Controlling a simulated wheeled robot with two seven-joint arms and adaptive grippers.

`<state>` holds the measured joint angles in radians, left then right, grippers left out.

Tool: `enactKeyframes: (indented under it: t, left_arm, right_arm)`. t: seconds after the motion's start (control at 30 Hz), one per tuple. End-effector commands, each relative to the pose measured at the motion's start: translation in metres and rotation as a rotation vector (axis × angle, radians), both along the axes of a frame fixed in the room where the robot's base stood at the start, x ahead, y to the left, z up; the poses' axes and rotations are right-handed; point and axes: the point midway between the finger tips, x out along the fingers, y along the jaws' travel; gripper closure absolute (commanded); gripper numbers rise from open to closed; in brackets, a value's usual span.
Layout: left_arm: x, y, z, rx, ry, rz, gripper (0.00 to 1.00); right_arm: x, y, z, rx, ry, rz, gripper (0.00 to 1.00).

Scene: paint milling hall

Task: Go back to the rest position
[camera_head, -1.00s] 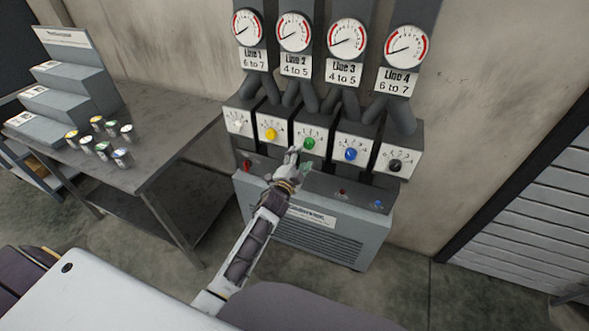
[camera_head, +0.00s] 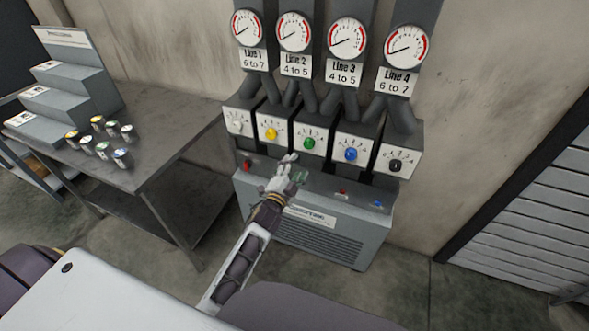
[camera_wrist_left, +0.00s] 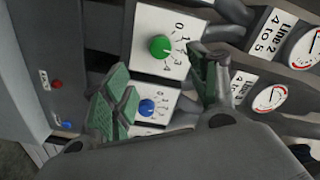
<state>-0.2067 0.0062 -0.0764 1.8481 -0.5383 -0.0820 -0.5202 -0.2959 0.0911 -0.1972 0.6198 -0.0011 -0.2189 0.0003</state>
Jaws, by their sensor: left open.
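My left gripper (camera_head: 291,169) is open and empty in the head view, in front of the grey cabinet (camera_head: 320,245) and below the green knob (camera_head: 309,143). In the left wrist view, its two green-padded fingers (camera_wrist_left: 165,95) stand apart, with the green knob (camera_wrist_left: 159,46) beyond them and the blue knob (camera_wrist_left: 147,107) showing between them. The fingers do not appear to touch a knob. My right gripper is not in view.
White, yellow (camera_head: 271,133), blue (camera_head: 351,155) and black (camera_head: 395,165) knobs flank the green one, under several gauges (camera_head: 347,37). A metal table (camera_head: 165,145) at left bears several small cans (camera_head: 102,149) and a stepped rack (camera_head: 75,85).

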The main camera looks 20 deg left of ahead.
Motion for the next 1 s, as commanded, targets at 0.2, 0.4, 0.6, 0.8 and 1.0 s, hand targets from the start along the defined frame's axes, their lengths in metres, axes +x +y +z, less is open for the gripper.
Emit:
enactKeyframes:
  t: [0.2,0.4,0.6,0.8,1.0]
  left_arm:
    - [0.000,0.000,0.000,0.000,0.000,0.000,0.41]
    - [0.000,0.000,0.000,-0.010,0.000,0.000,0.41]
    - [0.000,0.001,-0.001,-0.074,0.008,0.003,0.41]
    - [0.000,0.002,-0.008,-0.207,0.035,0.012,0.41]
    - [-0.003,0.002,-0.060,-0.351,0.135,0.034,0.41]
  right_arm:
    - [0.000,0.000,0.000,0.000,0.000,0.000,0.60]
    - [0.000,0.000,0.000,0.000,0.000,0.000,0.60]
    - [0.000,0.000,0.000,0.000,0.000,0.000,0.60]
    - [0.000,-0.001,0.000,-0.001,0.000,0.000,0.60]
    - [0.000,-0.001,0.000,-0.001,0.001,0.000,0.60]
